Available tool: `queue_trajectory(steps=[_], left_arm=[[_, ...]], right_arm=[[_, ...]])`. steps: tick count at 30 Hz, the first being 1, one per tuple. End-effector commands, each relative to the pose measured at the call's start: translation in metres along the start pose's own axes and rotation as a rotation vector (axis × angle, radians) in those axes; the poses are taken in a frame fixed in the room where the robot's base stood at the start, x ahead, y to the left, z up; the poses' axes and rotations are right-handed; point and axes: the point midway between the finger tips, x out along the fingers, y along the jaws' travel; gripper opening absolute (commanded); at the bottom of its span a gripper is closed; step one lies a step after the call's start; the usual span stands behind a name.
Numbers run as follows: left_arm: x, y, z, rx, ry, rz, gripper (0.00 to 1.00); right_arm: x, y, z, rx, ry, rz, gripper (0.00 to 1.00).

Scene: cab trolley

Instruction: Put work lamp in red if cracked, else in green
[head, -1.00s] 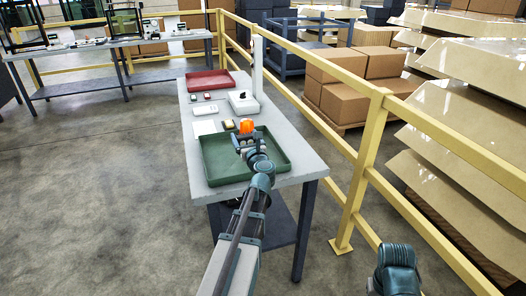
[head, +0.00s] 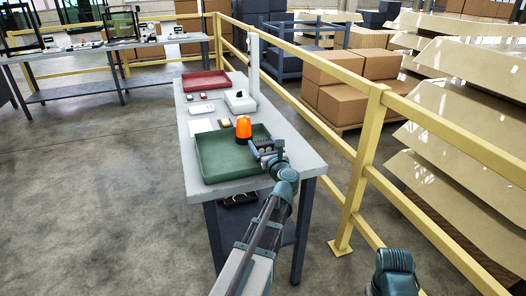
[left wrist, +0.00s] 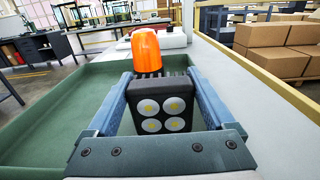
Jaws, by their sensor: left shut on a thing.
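The work lamp (left wrist: 163,106) is a black square block with several round whitish-yellow lenses facing the left wrist camera. No crack is clear on them at this size. My left gripper (head: 266,150) is shut on it, one blue finger on each side in the left wrist view (left wrist: 160,110). In the head view the gripper is over the right part of the green tray (head: 215,178), largely hiding the lamp. The red tray (head: 207,80) is at the table's far end. My right gripper is not in view.
An orange beacon (head: 243,127) stands just beyond the held lamp, by the green tray's far edge; it also shows in the left wrist view (left wrist: 146,50). A white device (head: 240,101) and small items lie between the trays. A yellow railing (head: 350,150) runs along the right.

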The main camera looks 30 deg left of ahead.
Motion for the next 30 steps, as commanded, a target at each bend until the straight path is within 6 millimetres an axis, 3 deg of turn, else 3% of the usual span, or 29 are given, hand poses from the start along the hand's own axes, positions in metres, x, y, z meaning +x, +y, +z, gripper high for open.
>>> queue_trajectory(steps=[12, 13, 15, 25, 30], left_arm=[[0.000, 0.000, -0.007, 0.001, -0.001, 0.000, 0.06], [0.000, 0.000, -0.007, 0.000, 0.000, 0.000, 0.89], [0.000, 0.000, -0.006, 0.000, 0.000, 0.000, 1.00], [-0.001, 0.000, 0.000, 0.000, 0.000, 0.000, 1.00], [-0.033, 0.002, -0.003, 0.000, 0.000, -0.003, 1.00]], right_arm=[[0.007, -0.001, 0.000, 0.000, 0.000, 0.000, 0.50], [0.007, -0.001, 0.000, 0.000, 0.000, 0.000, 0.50], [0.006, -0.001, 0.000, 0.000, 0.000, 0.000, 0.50], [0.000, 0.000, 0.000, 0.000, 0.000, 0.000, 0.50], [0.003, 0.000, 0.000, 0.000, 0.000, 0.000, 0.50]])
